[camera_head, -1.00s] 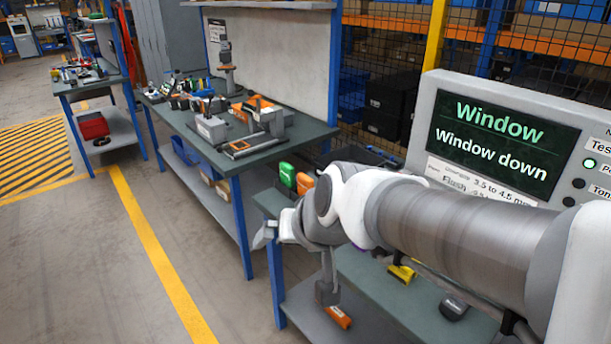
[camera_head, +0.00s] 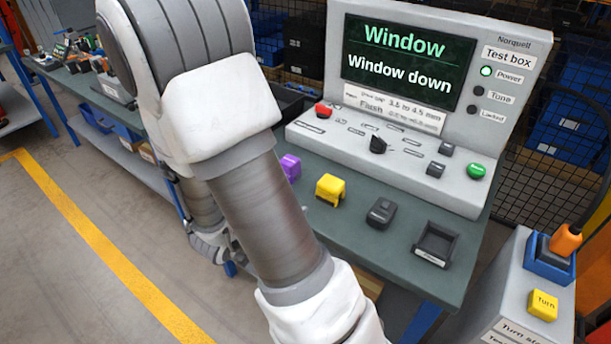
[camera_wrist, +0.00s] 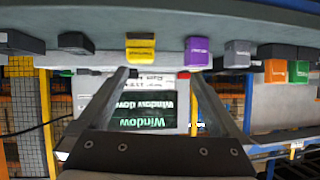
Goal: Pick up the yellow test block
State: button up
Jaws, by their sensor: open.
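The yellow test block (camera_head: 330,189) sits on the green bench top in front of the test box, between a purple block (camera_head: 290,167) and a dark grey block (camera_head: 381,213). In the wrist view, which is upside down, the yellow block (camera_wrist: 140,48) shows above the fingertips, a little left of the middle. My gripper (camera_wrist: 158,75) is open, with nothing between its fingers. The block is beyond the fingers, apart from them. In the head view my arm covers the left of the bench and the fingers are not clear.
The test box (camera_head: 430,95), its screen reading "Window down", stands behind the blocks. A dark open tray (camera_head: 436,245) lies right of the grey block. A separate stand (camera_head: 500,295) at the right carries a yellow "Turn" block and an orange-handled part. Floor at left is clear.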

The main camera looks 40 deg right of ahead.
jog(key=s+d+g+h, duration=0.1)
jog(key=s+d, duration=0.1)
jog(key=b, duration=0.2)
send_near(326, 187)
jog(key=shift+h, duration=0.3)
jog(key=x, duration=0.3)
jog(key=f+x, duration=0.1)
jog(key=x, duration=0.3)
jog(key=shift+s+a+f, duration=0.15)
jog(key=shift+s+a, duration=0.05)
jog(key=shift+w+r+x, duration=0.1)
jog(key=shift+x, duration=1.4)
jog(key=shift+w+r+x, duration=0.1)
jog(key=shift+r+x, duration=0.05)
jog(key=shift+x, duration=1.35)
jog(key=c, duration=1.5)
jog(key=shift+r, duration=0.1)
